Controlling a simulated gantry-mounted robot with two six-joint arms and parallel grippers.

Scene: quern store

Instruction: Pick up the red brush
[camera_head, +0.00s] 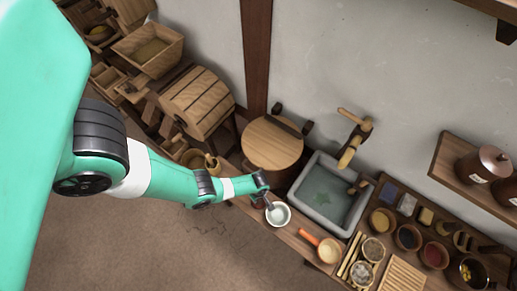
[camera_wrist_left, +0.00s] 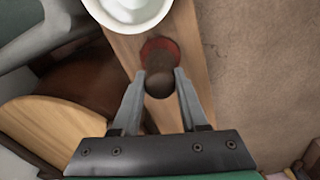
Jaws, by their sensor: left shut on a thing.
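The red brush (camera_wrist_left: 160,48) has a dark brown knob-like handle and a reddish base. In the left wrist view it is between the fingers of my left gripper (camera_wrist_left: 159,90), which is shut on its handle. The base appears over the wooden counter (camera_wrist_left: 193,55); I cannot tell whether it touches the wood. In the head view my left gripper (camera_head: 266,194) is at the counter's front edge and mostly hides the brush. My right gripper is not in view.
A white bowl (camera_head: 278,214) stands close beside the brush. A stone sink (camera_head: 329,195) and a round wooden lid (camera_head: 272,143) are behind. An orange-handled pan (camera_head: 328,251) and several small bowls are to the right. Open floor lies in front.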

